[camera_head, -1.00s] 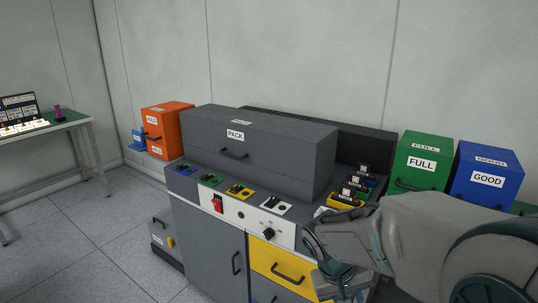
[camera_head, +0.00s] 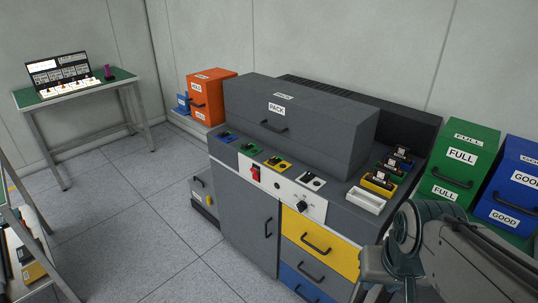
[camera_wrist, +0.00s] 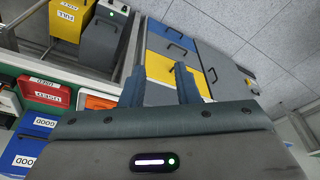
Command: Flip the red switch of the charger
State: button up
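The charger is a dark grey cabinet (camera_head: 238,205) with a white front panel and a grey box labelled PACK (camera_head: 300,120) on top. The red switch (camera_head: 255,173) sits at the left end of the white panel, beside a small round button and a black knob (camera_head: 301,206). My gripper (camera_head: 385,272) is at the lower right in the head view, right of the drawers and well apart from the switch. In the wrist view its two fingers (camera_wrist: 160,88) stand apart with nothing between them. The red switch cannot be made out there.
Small coloured holders with black items stand on the charger's top. Green (camera_head: 466,160) and blue (camera_head: 515,185) boxes are at right, an orange box (camera_head: 208,97) behind left. Floor in front of the charger is clear.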

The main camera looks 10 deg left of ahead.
aim_at(254, 174)
jog(key=k, duration=0.65)
jog(key=u, duration=0.65)
jog(key=i, duration=1.65)
jog(key=z, duration=0.5)
